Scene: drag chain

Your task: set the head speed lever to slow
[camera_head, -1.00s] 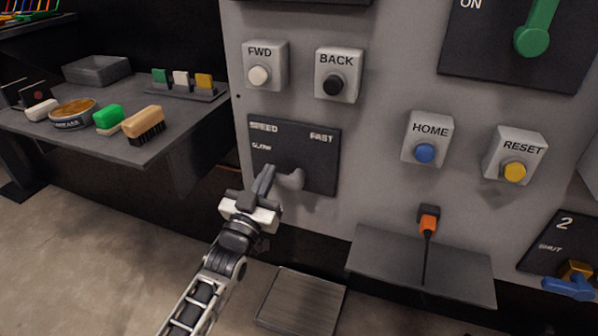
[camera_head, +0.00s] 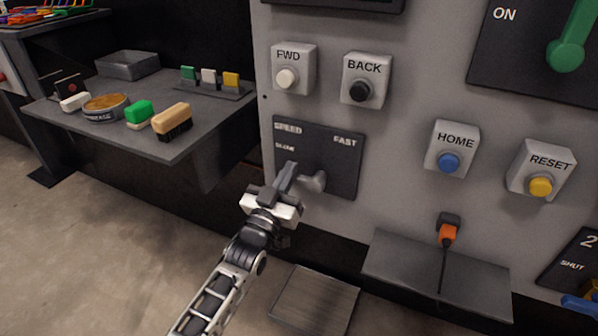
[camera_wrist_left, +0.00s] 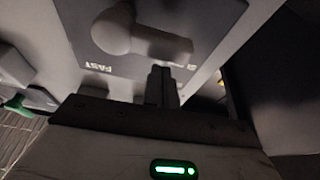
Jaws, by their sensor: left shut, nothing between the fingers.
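The dark speed plate (camera_head: 345,160) is on the grey machine panel, with "SLOW" at its left and "FAST" at its upper right. The grey head speed lever (camera_head: 316,182) shows at the plate's lower middle, partly hidden by my gripper. My left gripper (camera_head: 288,174) is shut and empty just left of the lever's visible end. In the left wrist view, the lever (camera_wrist_left: 113,28) has a rounded end and a bar toward the "SLOW" side. My shut fingers (camera_wrist_left: 161,84) are close to that bar; I cannot tell whether they touch. My right gripper is not in view.
FWD (camera_head: 293,69) and BACK (camera_head: 365,78) button boxes sit above the plate. HOME (camera_head: 452,149) and RESET (camera_head: 541,170) boxes are to its right. A grey shelf (camera_head: 437,276) juts out below right. A side table (camera_head: 150,140) holds brushes and a tin.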

